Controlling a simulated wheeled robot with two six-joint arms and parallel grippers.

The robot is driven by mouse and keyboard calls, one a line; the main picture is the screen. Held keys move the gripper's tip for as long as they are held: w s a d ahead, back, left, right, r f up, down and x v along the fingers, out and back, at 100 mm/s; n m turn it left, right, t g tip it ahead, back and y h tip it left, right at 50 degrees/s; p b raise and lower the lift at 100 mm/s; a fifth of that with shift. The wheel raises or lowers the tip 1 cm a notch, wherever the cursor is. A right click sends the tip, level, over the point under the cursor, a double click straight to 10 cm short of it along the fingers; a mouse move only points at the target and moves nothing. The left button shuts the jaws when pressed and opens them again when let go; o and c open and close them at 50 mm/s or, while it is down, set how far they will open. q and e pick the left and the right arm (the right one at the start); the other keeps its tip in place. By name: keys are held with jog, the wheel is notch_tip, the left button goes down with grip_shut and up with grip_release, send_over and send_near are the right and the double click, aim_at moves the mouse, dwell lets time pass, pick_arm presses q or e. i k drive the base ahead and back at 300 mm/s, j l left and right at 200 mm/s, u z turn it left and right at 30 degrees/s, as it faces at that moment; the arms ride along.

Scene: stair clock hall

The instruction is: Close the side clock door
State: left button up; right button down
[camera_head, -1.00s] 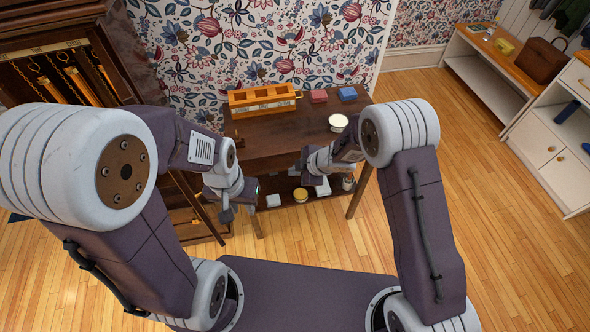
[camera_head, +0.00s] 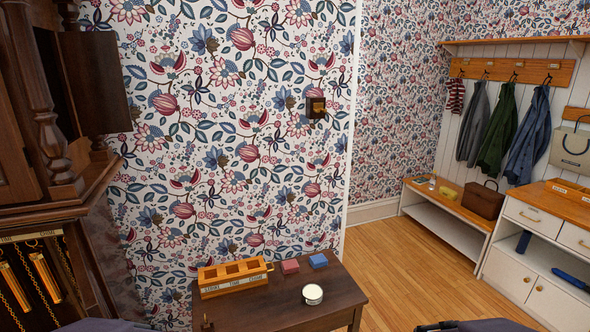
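The tall dark wooden clock (camera_head: 25,150) stands at the left edge, partly cut off. A dark wood panel (camera_head: 95,85), which looks like the side clock door, juts out to the right from the upper part of the clock, against the wallpaper. It looks swung open, though its hinge edge is partly hidden behind a turned column (camera_head: 45,120). Below, gold weights and chains (camera_head: 42,275) show in the clock case. Only bits of my arms show along the bottom edge. Neither gripper is in view.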

aim_at(91, 58)
jog(key=u, duration=1.8)
